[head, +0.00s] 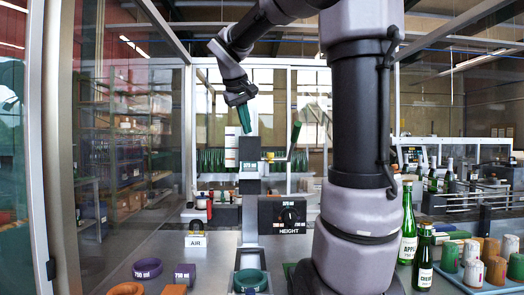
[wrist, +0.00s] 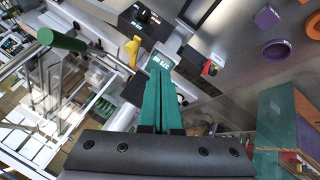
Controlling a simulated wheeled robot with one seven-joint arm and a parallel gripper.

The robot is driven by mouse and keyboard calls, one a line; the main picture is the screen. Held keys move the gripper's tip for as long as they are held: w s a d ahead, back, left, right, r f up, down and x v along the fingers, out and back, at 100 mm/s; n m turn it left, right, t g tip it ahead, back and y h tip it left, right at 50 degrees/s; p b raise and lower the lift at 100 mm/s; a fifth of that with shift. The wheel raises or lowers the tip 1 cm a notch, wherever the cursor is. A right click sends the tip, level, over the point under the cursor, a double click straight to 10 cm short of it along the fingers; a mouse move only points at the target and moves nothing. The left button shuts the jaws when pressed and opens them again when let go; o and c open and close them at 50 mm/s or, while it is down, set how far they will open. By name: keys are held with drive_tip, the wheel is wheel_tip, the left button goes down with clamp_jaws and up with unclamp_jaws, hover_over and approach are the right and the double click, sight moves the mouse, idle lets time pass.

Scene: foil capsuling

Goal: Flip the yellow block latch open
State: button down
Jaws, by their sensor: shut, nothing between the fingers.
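The yellow latch (wrist: 131,51) shows in the wrist view, just left of and beyond the fingertips, beside the dark machine head. My gripper (head: 245,130) hangs above the machine column (head: 249,185), fingers pointing down. In the wrist view my gripper (wrist: 163,78) has its green fingers together, empty, with tips close to the 375 ml label (wrist: 160,62). The fingers appear apart from the latch.
A green-handled lever (head: 296,133) stands right of the column, and its handle (wrist: 62,40) is at left in the wrist view. The HEIGHT dial box (head: 270,212) and AIR valve (head: 195,241) sit lower. Bottles (head: 408,225) and capsules (head: 473,270) stand at right; rings (head: 148,268) lie in front.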

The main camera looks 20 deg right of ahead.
sight(269, 157)
drive_tip(key=w+d+f, duration=0.5)
drive_tip(key=d+f, duration=0.2)
drive_tip(key=d, duration=0.1)
drive_tip(key=shift+w+d+f, duration=0.15)
drive_tip(key=shift+w+f, duration=0.1)
drive_tip(key=shift+f, duration=0.15)
drive_tip(key=shift+s+d, duration=0.4)
drive_tip(key=shift+d, duration=0.4)
drive_tip(key=shift+s+d, duration=0.35)
drive_tip(key=shift+d, duration=0.4)
